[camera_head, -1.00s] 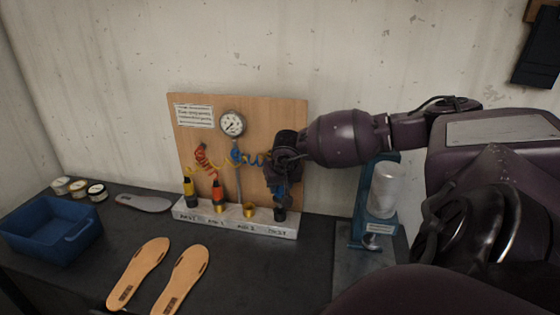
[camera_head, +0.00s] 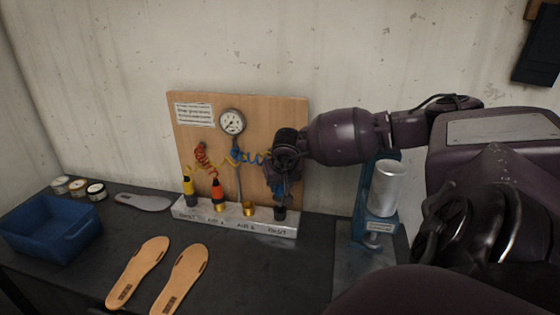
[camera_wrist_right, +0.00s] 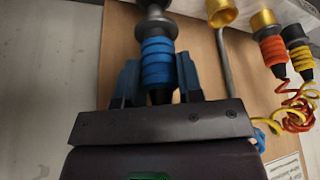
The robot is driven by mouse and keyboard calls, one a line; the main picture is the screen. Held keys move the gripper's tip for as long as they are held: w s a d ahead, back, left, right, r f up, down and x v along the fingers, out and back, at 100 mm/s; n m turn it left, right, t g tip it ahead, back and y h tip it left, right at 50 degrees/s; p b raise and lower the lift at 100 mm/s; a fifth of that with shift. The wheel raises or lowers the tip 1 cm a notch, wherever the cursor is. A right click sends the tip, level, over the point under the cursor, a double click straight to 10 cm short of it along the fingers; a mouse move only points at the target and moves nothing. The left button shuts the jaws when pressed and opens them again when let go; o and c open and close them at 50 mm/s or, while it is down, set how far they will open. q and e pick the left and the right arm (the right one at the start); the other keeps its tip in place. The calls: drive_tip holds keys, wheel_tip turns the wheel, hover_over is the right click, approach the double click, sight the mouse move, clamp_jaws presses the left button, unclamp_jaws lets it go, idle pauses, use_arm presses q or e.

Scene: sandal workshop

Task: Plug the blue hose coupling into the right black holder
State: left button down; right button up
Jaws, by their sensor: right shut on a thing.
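The blue hose coupling (camera_wrist_right: 158,62) stands between the two fingers of my right gripper (camera_wrist_right: 157,82) in the right wrist view, its grey metal collar and narrow nose pointing away from the palm. In the head view my right gripper (camera_head: 281,190) points down, shut on the coupling, just above the right black holder (camera_head: 280,214) at the right end of the pale block. The gripper largely hides the coupling there. I cannot tell whether the nose is touching or inside the holder. My left gripper is not in view.
An empty brass holder (camera_head: 249,209) is beside the black one. Orange (camera_head: 217,192) and yellow (camera_head: 188,187) couplings stand in holders farther left. A wooden board with a gauge (camera_head: 232,122) rises behind. A blue machine (camera_head: 378,226) stands close on the right. Insoles (camera_head: 138,270) lie in front.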

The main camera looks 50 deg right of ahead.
sight(280, 194)
drive_tip(key=shift+f+b, duration=1.25)
drive_tip(key=shift+f, duration=0.25)
idle(0.4)
drive_tip(key=shift+f, duration=0.3)
